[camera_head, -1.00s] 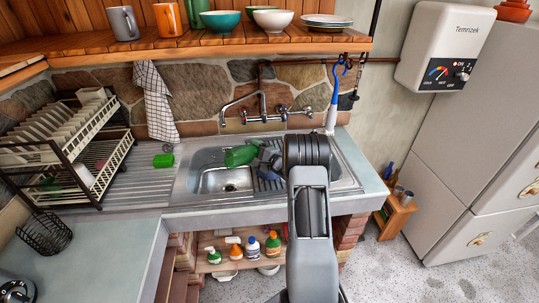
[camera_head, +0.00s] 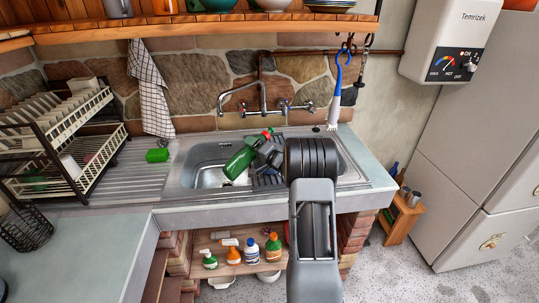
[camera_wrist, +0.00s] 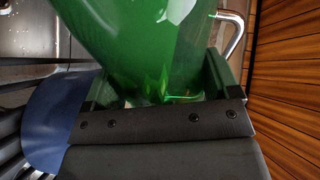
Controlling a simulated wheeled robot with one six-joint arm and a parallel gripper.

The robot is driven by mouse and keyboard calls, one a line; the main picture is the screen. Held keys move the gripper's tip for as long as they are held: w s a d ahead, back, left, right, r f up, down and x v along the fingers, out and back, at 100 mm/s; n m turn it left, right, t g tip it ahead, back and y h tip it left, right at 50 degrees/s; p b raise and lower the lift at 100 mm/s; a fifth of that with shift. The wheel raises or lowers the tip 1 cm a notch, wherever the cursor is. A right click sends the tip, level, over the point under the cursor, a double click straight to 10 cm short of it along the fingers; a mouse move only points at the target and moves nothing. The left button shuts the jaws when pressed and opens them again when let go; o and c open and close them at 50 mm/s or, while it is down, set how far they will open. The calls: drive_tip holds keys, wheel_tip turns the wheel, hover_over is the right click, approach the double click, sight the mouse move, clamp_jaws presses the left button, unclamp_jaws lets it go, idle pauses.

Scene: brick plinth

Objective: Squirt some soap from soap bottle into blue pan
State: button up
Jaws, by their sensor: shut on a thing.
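The green soap bottle (camera_head: 240,163) is held over the sink, tilted, with its red top pointing up and to the right. In the wrist view the bottle (camera_wrist: 140,40) fills the top middle. My gripper (camera_head: 257,154) is shut on it; in the wrist view the gripper's jaws (camera_wrist: 160,95) stand on either side of the bottle. A blue curved surface (camera_wrist: 48,122), probably the blue pan, shows at the left of the wrist view, below the bottle. In the head view I cannot make out the pan; my arm hides part of the sink.
The sink basin (camera_head: 205,178) lies under the bottle, with a faucet (camera_head: 243,97) behind. A blue-handled brush (camera_head: 336,95) hangs at right. Several bottles (camera_head: 251,252) stand on the shelf below.

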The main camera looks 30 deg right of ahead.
drive_tip(key=shift+w+d+n, duration=0.1)
drive_tip(key=shift+d+n, duration=0.2)
drive_tip(key=shift+n, duration=0.3)
drive_tip(key=shift+w+d+n+b, duration=0.1)
drive_tip(key=shift+d+n+b, duration=0.15)
drive_tip(key=shift+n+b, duration=0.45)
drive_tip(key=d+r+n, duration=0.1)
drive_tip(key=n, duration=0.2)
drive_tip(key=shift+w+d+r, duration=0.3)
drive_tip(key=shift+d+r, duration=0.05)
drive_tip(key=shift+r, duration=0.05)
drive_tip(key=r+n+p, duration=0.1)
drive_tip(key=r+n, duration=0.1)
drive_tip(key=r, duration=0.2)
drive_tip(key=r+n+p, duration=0.2)
drive_tip(key=r+n, duration=0.1)
drive_tip(key=r, duration=0.1)
drive_tip(key=shift+w+d+r, duration=0.1)
drive_tip(key=shift+d, duration=0.1)
drive_tip(key=shift+f+n+b, duration=0.35)
drive_tip(key=shift+n+b, duration=0.25)
drive_tip(key=shift+b, duration=0.25)
drive_tip(key=shift+d+n+b, duration=0.2)
drive_tip(key=shift+n+b, duration=0.65)
drive_tip(key=shift+n, duration=0.45)
